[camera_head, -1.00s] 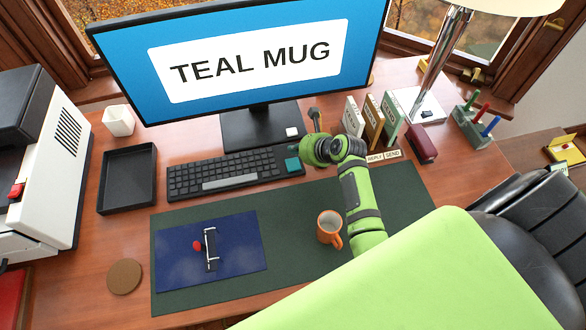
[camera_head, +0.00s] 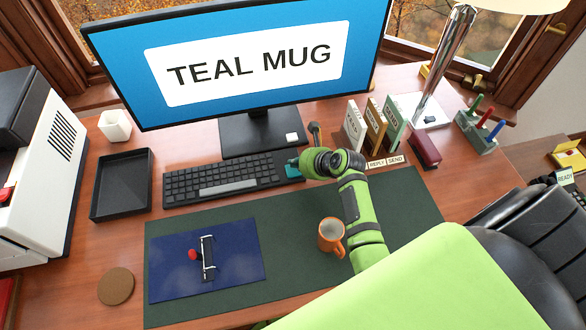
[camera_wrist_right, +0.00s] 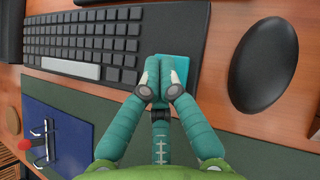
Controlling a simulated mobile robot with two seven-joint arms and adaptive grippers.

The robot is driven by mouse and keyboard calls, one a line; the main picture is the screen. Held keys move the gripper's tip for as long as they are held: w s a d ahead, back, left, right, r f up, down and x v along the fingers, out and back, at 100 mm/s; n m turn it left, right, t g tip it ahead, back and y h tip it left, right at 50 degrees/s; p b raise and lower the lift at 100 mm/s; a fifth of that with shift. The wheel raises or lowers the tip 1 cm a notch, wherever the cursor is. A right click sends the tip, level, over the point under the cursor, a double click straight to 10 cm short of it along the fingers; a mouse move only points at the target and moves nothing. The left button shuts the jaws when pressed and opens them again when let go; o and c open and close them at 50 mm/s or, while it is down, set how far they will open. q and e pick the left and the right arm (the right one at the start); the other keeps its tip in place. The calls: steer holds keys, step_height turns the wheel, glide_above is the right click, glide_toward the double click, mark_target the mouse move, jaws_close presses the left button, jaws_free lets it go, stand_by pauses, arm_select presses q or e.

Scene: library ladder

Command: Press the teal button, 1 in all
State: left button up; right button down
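The teal button (camera_head: 290,173) is a small square at the right end of the black keyboard (camera_head: 215,180). In the right wrist view the teal button (camera_wrist_right: 181,68) shows beside and beyond my fingertips, which cover part of it. My right gripper (camera_head: 300,168) is over the button, pointing at it, with its two fingers together and nothing seen between them. In the right wrist view the fingertips (camera_wrist_right: 159,80) overlap the button; I cannot tell whether they touch it. My left gripper is not in view.
A black mouse (camera_wrist_right: 263,65) lies right of the button. An orange mug (camera_head: 330,235) stands on the green mat (camera_head: 290,265) near my right arm. A monitor (camera_head: 235,60) reading "TEAL MUG" stands behind the keyboard. Small upright blocks (camera_head: 375,122) stand to the right.

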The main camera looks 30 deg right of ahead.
mark_target(296, 170)
steer(key=shift+f, duration=0.15)
stand_by(0.8)
steer(key=shift+f, duration=0.2)
steer(key=shift+f, duration=0.45)
stand_by(0.7)
steer(key=shift+r+p, duration=0.8)
steer(key=shift+p, duration=0.45)
step_height(296, 170, up, 5)
steer(key=p, duration=0.6)
